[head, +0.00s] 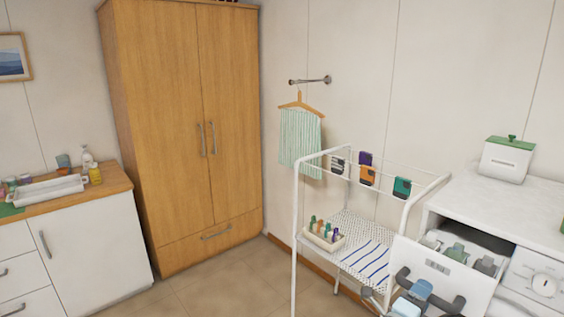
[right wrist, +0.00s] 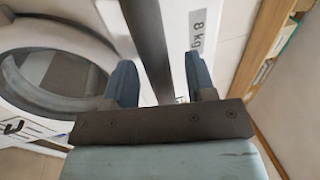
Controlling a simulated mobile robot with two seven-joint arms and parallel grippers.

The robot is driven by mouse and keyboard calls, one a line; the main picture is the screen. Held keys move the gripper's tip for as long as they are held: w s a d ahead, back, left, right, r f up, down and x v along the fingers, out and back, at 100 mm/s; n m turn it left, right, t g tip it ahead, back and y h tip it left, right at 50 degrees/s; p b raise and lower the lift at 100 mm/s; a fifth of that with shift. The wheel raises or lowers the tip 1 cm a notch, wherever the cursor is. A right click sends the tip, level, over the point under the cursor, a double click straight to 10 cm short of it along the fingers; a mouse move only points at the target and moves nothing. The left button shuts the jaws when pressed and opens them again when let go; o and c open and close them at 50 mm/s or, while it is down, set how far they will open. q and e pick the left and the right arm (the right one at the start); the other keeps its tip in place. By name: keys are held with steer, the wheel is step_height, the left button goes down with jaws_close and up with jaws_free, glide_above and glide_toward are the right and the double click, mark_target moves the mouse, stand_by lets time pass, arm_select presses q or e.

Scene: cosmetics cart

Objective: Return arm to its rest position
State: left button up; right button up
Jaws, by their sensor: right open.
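My right gripper (head: 418,292) is low at the right of the head view, at the front of the washing machine's pulled-out drawer (head: 435,262). In the right wrist view its two blue fingers (right wrist: 160,72) are open, one on each side of the drawer's dark bar handle (right wrist: 148,35). I cannot tell whether either finger touches the handle. The handle also shows in the head view (head: 446,303). My left gripper is not in view.
A white drying rack (head: 297,230) with a small tray of bottles (head: 324,247) stands left of the washing machine. A white lidded box (head: 507,160) sits on top of the machine. A wooden wardrobe (head: 160,130) and a counter (head: 110,188) stand farther left. The tiled floor between is clear.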

steer(key=shift+w+d, duration=0.4)
steer(key=shift+d, duration=0.05)
steer(key=shift+s+a, duration=0.1)
steer(key=shift+s, duration=0.1)
steer(key=s+a+f+n+t+y, duration=0.3)
steer(key=s+a+f+n+y, duration=0.25)
steer(key=n+y, duration=0.4)
steer(key=s+a+f+n+t+y, duration=0.45)
steer(key=s+n+y, duration=0.2)
steer(key=n, duration=0.55)
steer(key=s+a+f+n+g+y, duration=0.2)
steer(key=s+f+n+g, duration=0.7)
steer(key=s, duration=0.8)
step_height(320, 180, down, 3)
steer(key=shift+a+f+y, duration=0.15)
steer(key=shift+a+y, duration=0.15)
steer(key=shift+a, duration=0.35)
steer(key=shift+n+g, duration=0.25)
